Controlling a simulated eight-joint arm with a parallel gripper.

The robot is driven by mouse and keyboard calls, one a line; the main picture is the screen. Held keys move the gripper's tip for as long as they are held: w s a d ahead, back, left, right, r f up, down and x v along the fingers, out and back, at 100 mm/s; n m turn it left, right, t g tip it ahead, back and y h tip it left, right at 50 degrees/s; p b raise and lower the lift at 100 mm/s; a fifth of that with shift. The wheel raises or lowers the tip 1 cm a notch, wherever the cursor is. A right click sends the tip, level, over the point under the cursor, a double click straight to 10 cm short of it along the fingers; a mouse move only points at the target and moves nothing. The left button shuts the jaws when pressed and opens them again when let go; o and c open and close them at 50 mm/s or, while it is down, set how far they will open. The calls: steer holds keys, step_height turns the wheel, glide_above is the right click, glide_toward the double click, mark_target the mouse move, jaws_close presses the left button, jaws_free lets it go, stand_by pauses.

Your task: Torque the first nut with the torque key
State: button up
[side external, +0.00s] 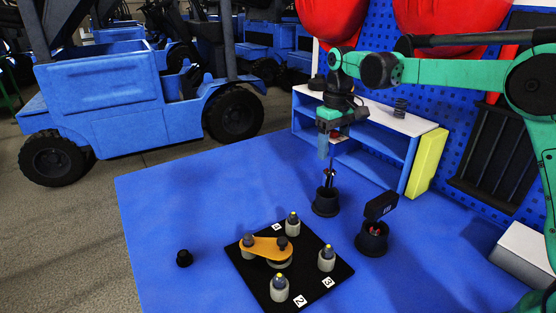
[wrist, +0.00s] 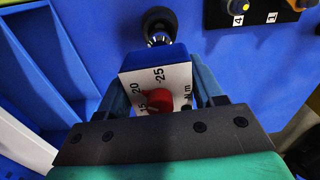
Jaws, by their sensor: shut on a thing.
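My gripper (side external: 333,140) points down above a black round holder (side external: 325,204). In the wrist view my gripper (wrist: 162,92) is shut on the torque key (wrist: 155,85), a blue block with a white scale face and a red pointer near 15. A metal shaft (side external: 328,178) stands up from the holder; I cannot tell if the key's tip is still inside. The black base plate (side external: 310,295) carries several grey posts with yellow-tipped studs, such as the post (side external: 326,260) near label 3. An orange arm (side external: 265,247) lies across two dark-topped posts.
A second black holder (side external: 371,240) with a dark boxed tool (side external: 381,206) stands right of the first. A small black part (side external: 184,258) lies left of the plate. A blue shelf (side external: 375,140) is behind. The blue mat (side external: 190,205) is mostly clear on the left.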

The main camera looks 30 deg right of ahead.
steer(key=a+r+n, duration=0.1)
steer(key=a+n, duration=0.1)
steer(key=a, duration=0.2)
steer(key=a+r+n, duration=0.1)
steer(key=a+n, duration=0.2)
steer(key=a, duration=0.1)
steer(key=a+r+n, duration=0.1)
steer(key=a+n, duration=0.2)
steer(key=a, duration=0.1)
steer(key=shift+w+a+r, duration=0.1)
steer(key=shift+a+r, duration=0.05)
steer(key=shift+a, duration=0.05)
jaws_close()
steer(key=s+a+r+n, duration=0.2)
steer(key=s+a+n, duration=0.1)
steer(key=a+n, duration=0.55)
steer(key=shift+m, duration=0.45)
steer(key=shift+w+a+f, duration=0.1)
steer(key=shift+a+f, duration=0.05)
steer(key=shift+f, duration=1)
steer(key=shift+w+a+f, duration=0.1)
steer(key=shift+a+f, duration=0.05)
steer(key=shift+f, duration=1)
steer(key=shift+f, duration=1.6)
steer(key=shift+m, duration=0.3)
steer(key=m, duration=0.4)
steer(key=shift+m, duration=1.2)
